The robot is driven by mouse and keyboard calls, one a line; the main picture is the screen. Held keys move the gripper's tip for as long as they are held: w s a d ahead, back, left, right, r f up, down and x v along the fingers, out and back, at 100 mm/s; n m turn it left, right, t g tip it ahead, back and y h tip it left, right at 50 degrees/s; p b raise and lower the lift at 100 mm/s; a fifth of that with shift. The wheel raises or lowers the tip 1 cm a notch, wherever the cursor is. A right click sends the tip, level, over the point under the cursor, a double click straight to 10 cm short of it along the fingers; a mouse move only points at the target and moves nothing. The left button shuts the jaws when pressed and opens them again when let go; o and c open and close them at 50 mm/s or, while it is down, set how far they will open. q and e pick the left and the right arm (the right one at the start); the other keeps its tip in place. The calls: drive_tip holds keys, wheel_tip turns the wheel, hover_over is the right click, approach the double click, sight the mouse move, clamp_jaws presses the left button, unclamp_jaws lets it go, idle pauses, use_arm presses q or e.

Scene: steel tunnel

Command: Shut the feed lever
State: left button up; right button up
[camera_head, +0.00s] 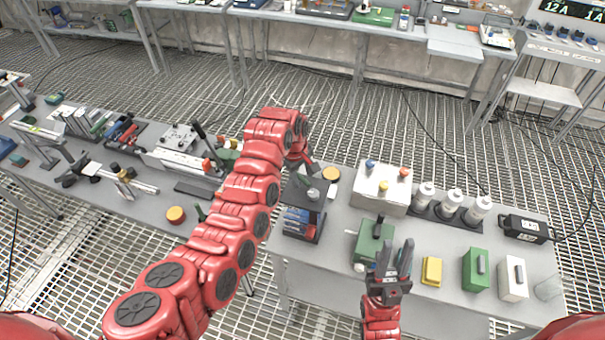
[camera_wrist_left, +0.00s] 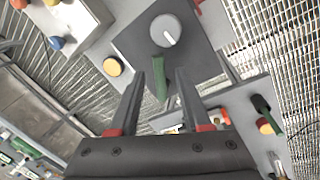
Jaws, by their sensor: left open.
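A dark grey plate (camera_wrist_left: 135,45) with a round silver knob (camera_wrist_left: 166,34) and a green lever (camera_wrist_left: 158,78) shows in the left wrist view. In the head view the plate and its knob (camera_head: 313,194) lie on the bench, partly behind my left arm. No label shows which lever is the feed lever. My left gripper (camera_wrist_left: 161,82) is open, and the green lever appears between its fingers, with no clear contact. In the head view its tips (camera_head: 309,170) are just above the plate. My right gripper (camera_head: 394,252) is open and empty over the front of the bench.
A white box with coloured buttons (camera_head: 382,185) and a yellow round cap (camera_head: 331,174) stand close to the plate. A blue-filled tray (camera_head: 301,224) lies in front. Several white cylinders (camera_head: 450,205) and a green box (camera_head: 475,270) are to the right.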

use_arm(q)
clamp_jaws()
idle(0.3)
